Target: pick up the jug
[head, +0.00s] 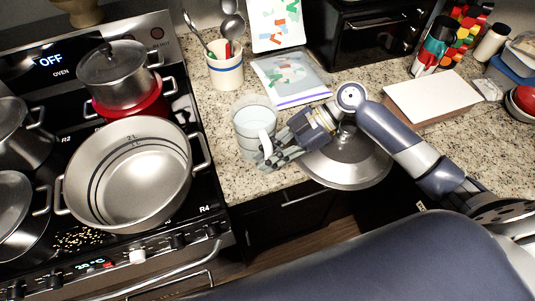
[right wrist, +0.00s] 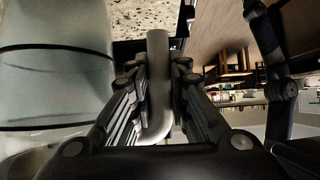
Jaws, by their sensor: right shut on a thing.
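The jug (head: 243,129) is a clear, pale vessel with a white handle on its right side. It stands upright on the granite counter near the front edge, just right of the stove. My right gripper (head: 269,155) is at the handle. In the right wrist view the fingers of my right gripper (right wrist: 157,100) are closed around the pale handle (right wrist: 158,55), with the jug's translucent body (right wrist: 55,70) to the left. I cannot tell whether the jug's base touches the counter. My left gripper is not in view.
A large open stockpot (head: 130,175) is on the stove left of the jug. A metal lid (head: 346,165) lies under my right arm at the counter edge. A utensil crock (head: 225,68) and a plastic bag (head: 290,78) are behind. A board (head: 432,97) lies to the right.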

